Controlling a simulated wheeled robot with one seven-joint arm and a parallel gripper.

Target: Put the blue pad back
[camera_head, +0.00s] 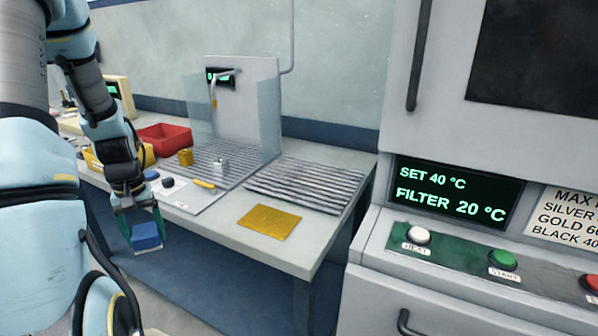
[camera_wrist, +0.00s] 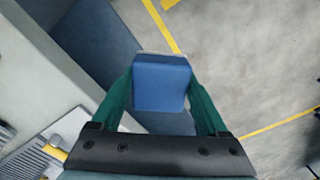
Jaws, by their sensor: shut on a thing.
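A blue pad (camera_wrist: 161,84), a block with a pale edge along its far side, is held between the two green fingers of my gripper (camera_wrist: 160,100). In the head view the pad (camera_head: 146,235) hangs in the air in front of the table's front edge, with my gripper (camera_head: 143,228) shut on it from above. In the wrist view the floor shows below and beyond the pad. A white mat (camera_head: 188,201) lies on the table near the front edge, with a small dark blue piece (camera_head: 151,174), a dark round piece and a yellow-handled tool (camera_head: 204,184) around it.
The table (camera_head: 312,246) carries a gold sheet (camera_head: 269,221), a ribbed rack (camera_head: 303,187), a red bin (camera_head: 166,138), a yellow bin (camera_head: 104,156) and a clear shield (camera_head: 236,125). A machine with a display (camera_head: 456,195) and buttons stands at the right.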

